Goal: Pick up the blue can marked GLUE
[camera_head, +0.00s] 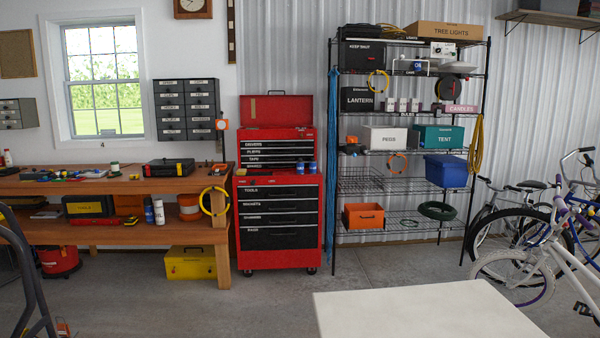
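Two small blue cans stand side by side on the red tool chest's ledge, a left one (300,167) and a right one (312,167). Their labels are too small to read. A dark blue can (149,210) stands on the workbench's lower shelf beside a white bottle (159,211). Its label is also unreadable, so I cannot tell which can is marked GLUE. Neither of my grippers is in view.
The red tool chest (279,261) stands between the wooden workbench (110,187) and a wire shelf rack (405,176). A pale flat surface (425,315) fills the lower right foreground. Bicycles (520,260) stand at right. Concrete floor before the chest is clear.

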